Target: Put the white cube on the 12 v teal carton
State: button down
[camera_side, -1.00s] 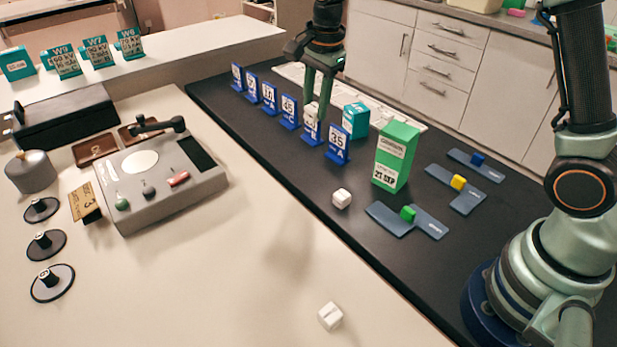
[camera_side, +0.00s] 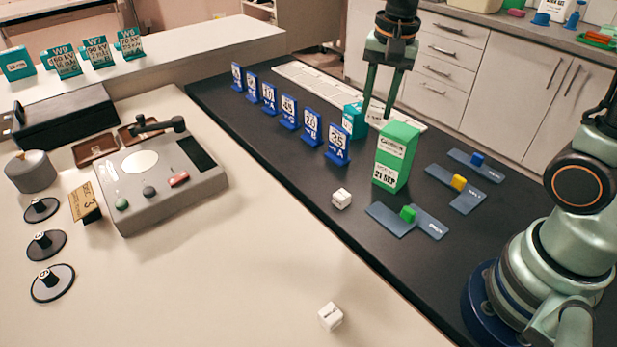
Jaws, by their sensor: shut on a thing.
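My gripper (camera_side: 377,112) points down, just right of a small teal carton (camera_side: 352,122) and behind the top of the tall green carton (camera_side: 398,157). It is shut on a white cube, which is hard to make out now against the pale strip behind. Two other white cubes lie apart, one on the dark counter (camera_side: 341,199) and one on the pale table (camera_side: 330,316).
A row of blue number cards (camera_side: 289,111) stands left of the small teal carton. Blue-grey mats (camera_side: 387,220) with green, yellow and blue cubes lie at the right. A grey control box (camera_side: 160,180) sits on the pale table. Dark counter near the front is clear.

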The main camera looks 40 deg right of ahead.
jog(key=d+m, duration=0.2)
jog(key=m, duration=0.1)
jog(key=s+d+m, duration=0.1)
jog(key=d+m, duration=0.2)
jog(key=s+d+m, duration=0.1)
jog(key=d+m, duration=0.1)
jog(key=shift+s+d+m+g, duration=0.2)
jog(key=shift+m+g, duration=0.1)
jog(key=shift+m, duration=0.1)
jog(key=s+d+m, duration=0.4)
jog(key=d+m, duration=0.3)
jog(key=m, duration=0.4)
jog(key=shift+g, duration=0.3)
notch_tip(320, 180, down, 20)
jog(key=shift+s+r, duration=0.15)
jog(key=c, duration=0.5)
grip_release()
jog(key=shift+c, duration=0.2)
